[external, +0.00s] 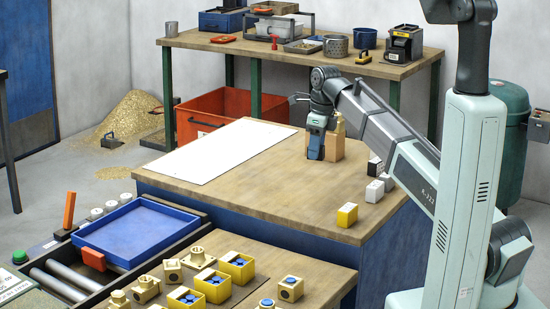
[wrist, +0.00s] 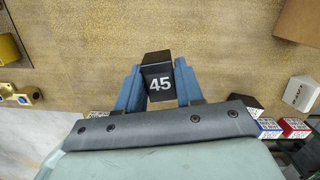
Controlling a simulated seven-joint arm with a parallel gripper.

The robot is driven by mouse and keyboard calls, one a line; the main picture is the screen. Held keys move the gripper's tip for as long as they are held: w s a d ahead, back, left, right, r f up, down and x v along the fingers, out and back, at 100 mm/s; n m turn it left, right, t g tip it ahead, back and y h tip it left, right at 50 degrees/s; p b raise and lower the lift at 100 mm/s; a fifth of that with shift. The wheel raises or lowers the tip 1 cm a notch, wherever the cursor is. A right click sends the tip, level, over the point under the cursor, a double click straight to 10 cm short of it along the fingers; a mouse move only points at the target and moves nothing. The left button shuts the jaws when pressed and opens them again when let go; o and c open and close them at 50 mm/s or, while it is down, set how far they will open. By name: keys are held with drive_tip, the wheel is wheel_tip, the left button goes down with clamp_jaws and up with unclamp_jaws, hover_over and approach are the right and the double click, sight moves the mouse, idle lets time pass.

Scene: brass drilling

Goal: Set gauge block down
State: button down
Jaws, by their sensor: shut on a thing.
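The gauge block (wrist: 159,84) is a black block marked 45 in white. In the wrist view it sits between the two blue fingers of my gripper (wrist: 160,80), which is shut on it. In the external view my gripper (external: 316,149) points down over the back part of the wooden worktop (external: 262,192), beside a tan block (external: 334,148). The gauge block is hidden there by my gripper. I cannot tell whether its underside touches the worktop.
A white sheet (external: 215,158) covers the worktop's left part. Black (external: 375,167), white (external: 375,191) and yellow (external: 347,214) blocks stand along its right side. A brass part (external: 339,126) shows by the tan block. The worktop's front middle is clear.

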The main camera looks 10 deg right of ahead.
drive_tip(key=r+n, duration=0.1)
hover_over(269, 166)
drive_tip(key=s, duration=0.1)
drive_tip(key=shift+n, duration=0.5)
drive_tip(key=shift+w+d+f, duration=0.1)
drive_tip(key=shift+w+f, duration=0.05)
drive_tip(key=shift+f, duration=2.3)
drive_tip(key=shift+w+d+f, duration=0.1)
drive_tip(key=shift+w+f, duration=0.05)
drive_tip(key=shift+f, duration=2.25)
drive_tip(key=shift+f, duration=0.15)
drive_tip(key=c, duration=0.7)
unclamp_jaws()
drive_tip(key=r, duration=0.4)
drive_tip(key=d+r, duration=0.1)
drive_tip(key=r, duration=0.7)
drive_tip(key=shift+s+d+r, duration=0.15)
drive_tip(key=shift+s, duration=0.15)
